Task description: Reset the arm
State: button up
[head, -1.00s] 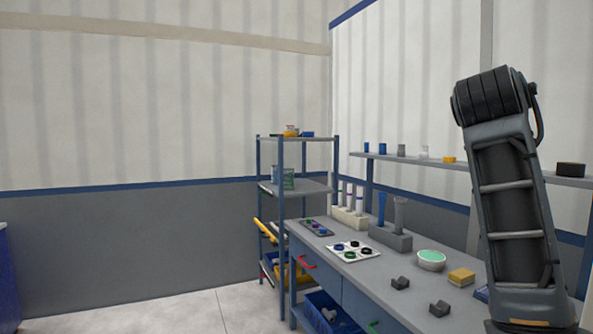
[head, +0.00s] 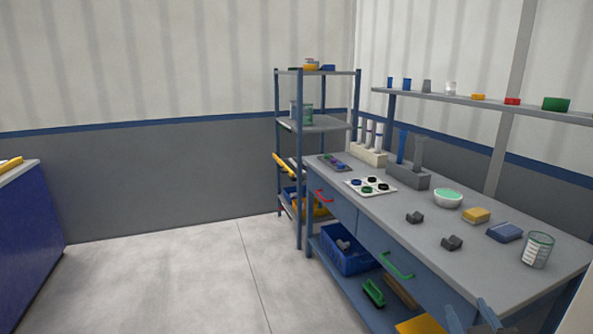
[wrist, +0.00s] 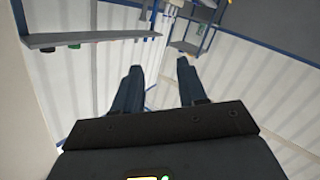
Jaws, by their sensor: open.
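My gripper (wrist: 158,85) shows in the wrist view with its two dark blue fingers apart and nothing between them. In the head view, two blue-grey tips that look like my gripper (head: 472,316) show at the bottom edge, in front of the workbench (head: 400,228). The rest of my arm is out of that view. A blue pipe (head: 402,147) and a grey pipe (head: 418,153) stand upright in a grey holder (head: 408,177) on the bench. White tubes stand in a pale rack (head: 370,156) behind them.
The bench also bears a white tray (head: 370,186), a green-filled bowl (head: 448,198), a yellow sponge (head: 476,215), a blue cloth (head: 505,232) and a beaker (head: 537,249). A wall shelf (head: 470,102) runs above. A shelf rack (head: 319,123) stands behind. Floor at left is clear.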

jog(key=s+a+f+y, duration=0.25)
jog(key=s+f, duration=0.35)
jog(key=s, duration=0.4)
jog(key=s+a+r+m, duration=0.1)
jog(key=s, duration=1.3)
jog(key=s+a+r+m+g+y, duration=0.1)
jog(key=s+a+r, duration=0.1)
jog(key=s, duration=1.2)
jog(key=shift+g, duration=0.3)
jog(key=shift+s, duration=0.1)
